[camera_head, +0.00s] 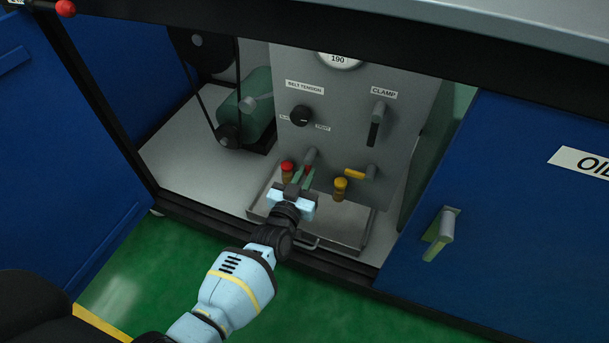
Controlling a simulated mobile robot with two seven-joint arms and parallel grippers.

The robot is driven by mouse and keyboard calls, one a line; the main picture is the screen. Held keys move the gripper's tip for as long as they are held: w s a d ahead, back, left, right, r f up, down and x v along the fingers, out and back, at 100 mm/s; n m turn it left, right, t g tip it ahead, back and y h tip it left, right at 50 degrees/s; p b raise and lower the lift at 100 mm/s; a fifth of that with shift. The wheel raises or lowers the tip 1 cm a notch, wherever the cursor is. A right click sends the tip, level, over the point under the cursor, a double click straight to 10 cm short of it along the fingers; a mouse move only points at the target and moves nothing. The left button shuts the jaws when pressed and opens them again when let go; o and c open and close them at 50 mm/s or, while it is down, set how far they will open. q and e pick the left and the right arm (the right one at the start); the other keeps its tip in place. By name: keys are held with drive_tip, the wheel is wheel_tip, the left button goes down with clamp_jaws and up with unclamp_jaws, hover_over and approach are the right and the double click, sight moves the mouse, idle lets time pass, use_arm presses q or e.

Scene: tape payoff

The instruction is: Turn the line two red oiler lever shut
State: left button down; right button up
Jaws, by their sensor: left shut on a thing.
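The red oiler lever (307,169) hangs from a grey valve stub (311,156) low on the grey panel. Only a little red shows between my fingers, so its exact angle is hard to tell. My left gripper (299,180) is shut on this lever, fingers reaching in toward the panel. A small red-capped oiler bottle (287,168) stands just left of the fingers. To the right, a yellow lever (355,174) points left from its own valve, above a yellow-capped bottle (340,188). My right gripper is not in view.
A metal tray (345,222) with a front handle lies under the valves. Above are a black belt tension knob (301,116), a clamp lever (375,125) and a gauge (339,60). A green motor (246,105) with belt is left. Blue doors (500,200) flank the opening.

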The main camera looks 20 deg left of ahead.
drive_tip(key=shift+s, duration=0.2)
use_arm(q)
drive_tip(key=c, duration=1.4)
unclamp_jaws()
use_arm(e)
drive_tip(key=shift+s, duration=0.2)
